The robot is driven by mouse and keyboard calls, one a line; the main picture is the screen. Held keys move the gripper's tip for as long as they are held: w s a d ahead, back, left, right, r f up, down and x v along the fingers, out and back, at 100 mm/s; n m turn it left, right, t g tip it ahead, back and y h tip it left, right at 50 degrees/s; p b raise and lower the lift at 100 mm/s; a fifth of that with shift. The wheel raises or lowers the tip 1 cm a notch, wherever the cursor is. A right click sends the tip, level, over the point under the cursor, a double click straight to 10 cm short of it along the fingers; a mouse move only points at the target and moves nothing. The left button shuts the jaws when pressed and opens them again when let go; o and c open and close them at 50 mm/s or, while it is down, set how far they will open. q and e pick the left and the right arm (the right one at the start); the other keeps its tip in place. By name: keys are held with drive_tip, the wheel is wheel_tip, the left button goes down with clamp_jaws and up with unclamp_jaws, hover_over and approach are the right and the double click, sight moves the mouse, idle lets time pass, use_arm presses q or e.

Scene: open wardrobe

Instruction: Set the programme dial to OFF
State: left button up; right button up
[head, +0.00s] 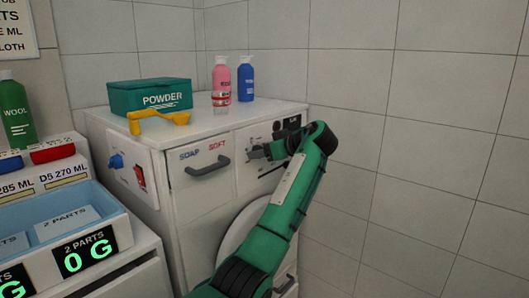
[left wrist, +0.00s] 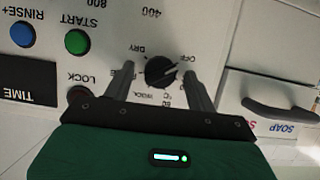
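The programme dial (left wrist: 160,72) is a round black knob on the machine's white front panel, with OFF, DRY and other labels around it; the wrist picture is upside down. A pale mark on the dial lies at its upper right, roughly on the OFF side; its exact setting is too small to tell. My left gripper (left wrist: 160,82) is open, with one finger on each side of the dial and visible gaps between. In the head view the left gripper (head: 259,152) is at the panel and hides the dial. My right gripper is not in view.
START (left wrist: 76,41), RINSE+ (left wrist: 22,34) and LOCK (left wrist: 78,96) buttons sit near the dial. The SOAP drawer handle (head: 208,167) is left of the gripper. A POWDER box (head: 150,98), yellow scoop (head: 160,119) and pink (head: 221,85) and blue (head: 246,80) bottles stand on top.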

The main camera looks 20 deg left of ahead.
use_arm(q)
drive_tip(key=p+v, duration=0.1)
drive_tip(key=v, duration=1.3)
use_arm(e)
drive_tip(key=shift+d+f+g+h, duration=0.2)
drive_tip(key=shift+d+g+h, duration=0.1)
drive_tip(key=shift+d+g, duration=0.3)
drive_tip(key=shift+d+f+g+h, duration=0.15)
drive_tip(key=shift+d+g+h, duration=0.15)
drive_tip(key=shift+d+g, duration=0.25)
use_arm(q)
drive_tip(key=shift+a, duration=0.1)
